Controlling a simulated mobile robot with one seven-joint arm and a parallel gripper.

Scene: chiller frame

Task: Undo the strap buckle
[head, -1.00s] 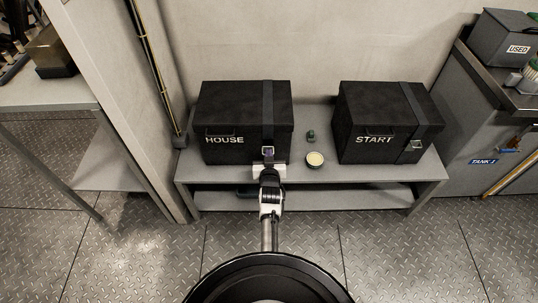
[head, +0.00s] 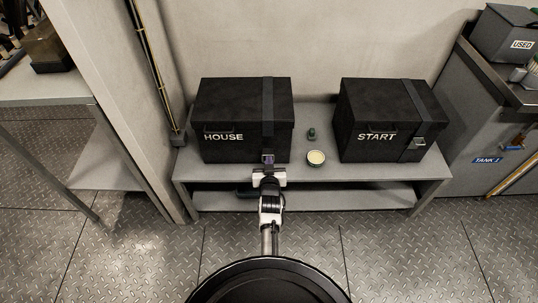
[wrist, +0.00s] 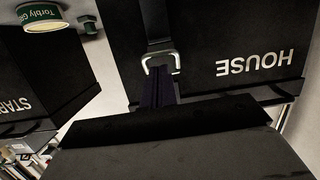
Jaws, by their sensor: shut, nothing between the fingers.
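The HOUSE box (head: 225,112) is a black lidded box on the low grey shelf. A dark grey strap (head: 267,105) runs over its lid and down its front. The metal buckle (wrist: 160,60) shows in the wrist view as a pale rectangular frame on the strap, beside the upside-down HOUSE lettering. My gripper (head: 268,161) is at the front of the box, low on the strap. Its narrow dark fingers (wrist: 162,78) are shut and empty, with the tips close to the buckle's edge. I cannot tell whether they touch it. The strap end near the fingers is hidden.
The START box (head: 372,112) with its own strap and buckle (head: 417,143) stands to the right. A small round tub (head: 316,158) and a small green item (head: 311,134) sit between the boxes. A grey post stands left of the shelf (head: 340,175).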

